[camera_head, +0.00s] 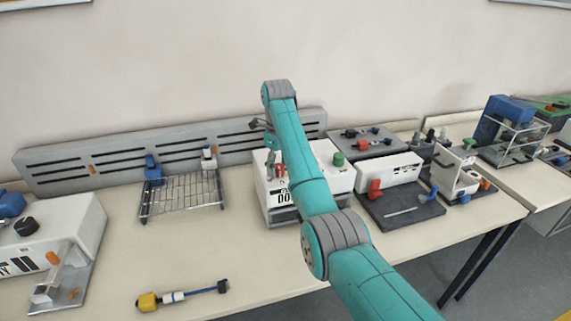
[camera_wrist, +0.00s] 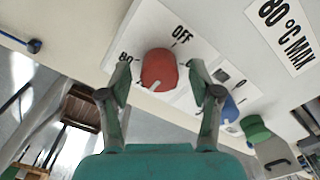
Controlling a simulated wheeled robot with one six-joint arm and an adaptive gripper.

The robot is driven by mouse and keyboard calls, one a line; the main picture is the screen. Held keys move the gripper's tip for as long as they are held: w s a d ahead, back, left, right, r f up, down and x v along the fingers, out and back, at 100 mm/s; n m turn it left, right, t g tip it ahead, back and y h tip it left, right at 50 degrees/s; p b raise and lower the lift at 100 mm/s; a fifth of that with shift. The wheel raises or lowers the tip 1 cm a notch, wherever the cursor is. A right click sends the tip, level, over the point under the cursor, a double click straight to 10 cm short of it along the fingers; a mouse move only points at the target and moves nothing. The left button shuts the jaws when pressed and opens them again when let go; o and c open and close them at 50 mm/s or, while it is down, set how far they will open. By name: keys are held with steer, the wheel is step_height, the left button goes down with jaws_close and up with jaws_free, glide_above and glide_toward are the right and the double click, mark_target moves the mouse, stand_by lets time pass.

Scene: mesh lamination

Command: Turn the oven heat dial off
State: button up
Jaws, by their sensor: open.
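The oven is a white box (camera_head: 338,179) on the bench, partly hidden behind my arm in the head view. Its red heat dial (camera_wrist: 158,70) sits on a white label plate (camera_wrist: 205,50) marked OFF and 80. My gripper (camera_wrist: 161,72) is open, with one finger on each side of the red dial. The left finger looks apart from the dial; whether the right finger touches it I cannot tell. A pale mark shows low on the dial, but its exact setting is unclear. A blue knob (camera_wrist: 229,106) sits beside the right finger.
A green knob (camera_wrist: 256,128) stands further right in the wrist view. A wire rack (camera_head: 182,194) stands left of the oven, and a dark tray with a red-handled part (camera_head: 375,190) stands right. A yellow-ended tool (camera_head: 148,302) lies on the front bench. The bench between is clear.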

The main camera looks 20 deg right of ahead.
steer(key=shift+f, duration=0.3)
steer(key=c, duration=1.1)
steer(key=shift+c, duration=0.2)
